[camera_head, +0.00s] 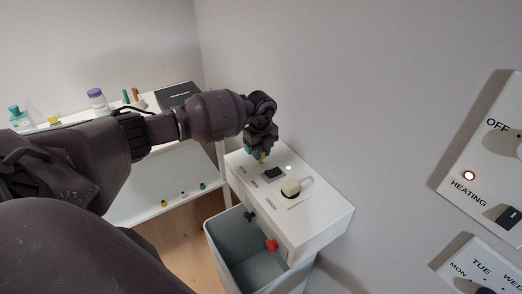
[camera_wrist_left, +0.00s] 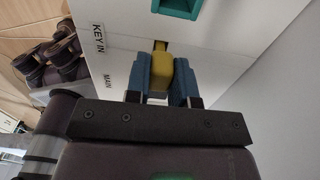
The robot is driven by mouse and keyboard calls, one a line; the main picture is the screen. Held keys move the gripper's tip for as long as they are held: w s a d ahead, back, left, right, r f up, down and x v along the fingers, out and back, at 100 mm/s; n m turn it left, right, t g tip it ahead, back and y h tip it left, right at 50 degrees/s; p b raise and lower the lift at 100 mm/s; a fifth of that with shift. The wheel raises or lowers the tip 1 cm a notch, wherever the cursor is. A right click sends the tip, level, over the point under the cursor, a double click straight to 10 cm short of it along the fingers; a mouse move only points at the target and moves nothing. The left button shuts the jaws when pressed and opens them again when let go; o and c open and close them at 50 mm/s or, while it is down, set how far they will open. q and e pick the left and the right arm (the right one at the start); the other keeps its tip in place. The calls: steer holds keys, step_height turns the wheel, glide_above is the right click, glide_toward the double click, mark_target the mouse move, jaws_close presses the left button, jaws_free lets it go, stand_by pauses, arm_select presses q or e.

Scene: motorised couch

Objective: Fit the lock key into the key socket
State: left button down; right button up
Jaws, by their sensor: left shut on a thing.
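The yellow lock key (camera_wrist_left: 159,75) is held between the blue fingers of my left gripper (camera_wrist_left: 160,84). Its narrow end points at the white panel, and I cannot tell whether it touches. The teal key socket (camera_wrist_left: 180,6) is cut off by the top edge of the wrist view, ahead of the key and slightly right, near the "KEY IN" label (camera_wrist_left: 98,40). In the head view my left gripper (camera_head: 261,155) is over the far left part of the white box (camera_head: 322,208), with a bit of the yellow key (camera_head: 263,158) showing below it. The socket is hidden there. My right gripper is not in view.
A wall rises behind; a white shelf (camera_head: 150,190) stands left.

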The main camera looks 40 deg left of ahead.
arm_select(q)
steer(key=shift+f, duration=0.4)
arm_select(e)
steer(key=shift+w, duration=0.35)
arm_select(q)
steer(key=shift+f, duration=0.2)
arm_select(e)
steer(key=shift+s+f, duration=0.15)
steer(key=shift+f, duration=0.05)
arm_select(q)
steer(key=shift+f+b, duration=0.25)
steer(key=shift+b, duration=0.05)
steer(key=c, duration=0.9)
jaws_free()
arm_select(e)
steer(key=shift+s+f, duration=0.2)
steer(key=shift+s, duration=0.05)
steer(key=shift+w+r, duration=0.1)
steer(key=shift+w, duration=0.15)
